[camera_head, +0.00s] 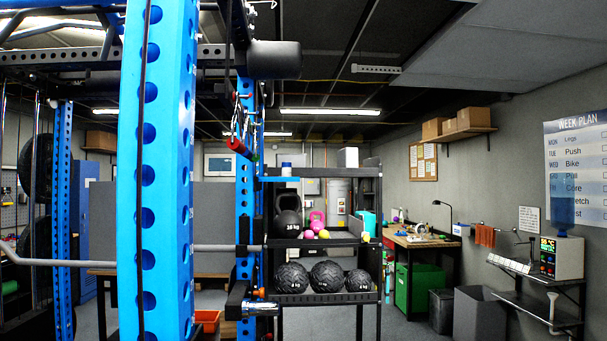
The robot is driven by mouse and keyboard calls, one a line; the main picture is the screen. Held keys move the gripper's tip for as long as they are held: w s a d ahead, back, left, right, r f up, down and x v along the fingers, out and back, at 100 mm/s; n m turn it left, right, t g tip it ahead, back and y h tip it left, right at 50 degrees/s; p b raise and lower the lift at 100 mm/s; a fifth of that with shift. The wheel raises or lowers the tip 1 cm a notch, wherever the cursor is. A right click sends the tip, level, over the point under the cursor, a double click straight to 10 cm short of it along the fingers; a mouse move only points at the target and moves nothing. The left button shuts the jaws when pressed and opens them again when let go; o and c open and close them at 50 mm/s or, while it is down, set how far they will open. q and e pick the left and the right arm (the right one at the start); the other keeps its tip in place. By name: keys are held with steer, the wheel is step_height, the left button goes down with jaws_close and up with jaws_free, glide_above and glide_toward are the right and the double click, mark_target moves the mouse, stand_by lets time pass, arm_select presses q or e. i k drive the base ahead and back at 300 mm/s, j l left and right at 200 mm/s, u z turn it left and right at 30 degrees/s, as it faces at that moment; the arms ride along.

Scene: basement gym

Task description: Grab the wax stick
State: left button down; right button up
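I cannot make out a wax stick in the head view. A wooden workbench (424,242) at the right of the middle holds several small items, too small to tell apart. A black lamp (442,212) stands at its back. A black shelf rack (370,190) nearer to me holds balls and small coloured things. Neither of my grippers is in view.
A blue rack post (155,180) stands close on the left, with a grey bar (210,248) across it. Medicine balls (327,277) sit on the shelf rack. A green cabinet (418,288) and grey bins (479,315) stand by the bench. Some grey floor (400,329) shows between.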

mark_target(286, 166)
steer(key=i+l, duration=0.1)
steer(key=l, duration=0.3)
steer(key=i+l+u, duration=0.1)
steer(key=l, duration=0.25)
steer(key=i+l, duration=0.15)
steer(key=l, duration=0.25)
steer(key=i+l+u, duration=0.15)
steer(key=i+l, duration=0.15)
steer(key=i+l+u, duration=0.1)
steer(key=i+l, duration=0.15)
steer(key=i+l+u, duration=0.15)
steer(key=l, duration=0.25)
steer(key=i+l+u, duration=0.1)
steer(key=i+l, duration=0.25)
steer(key=i+l+u, duration=0.15)
steer(key=l, duration=0.3)
steer(key=i+l+u, duration=0.15)
steer(key=l, duration=0.25)
steer(key=i, duration=0.1)
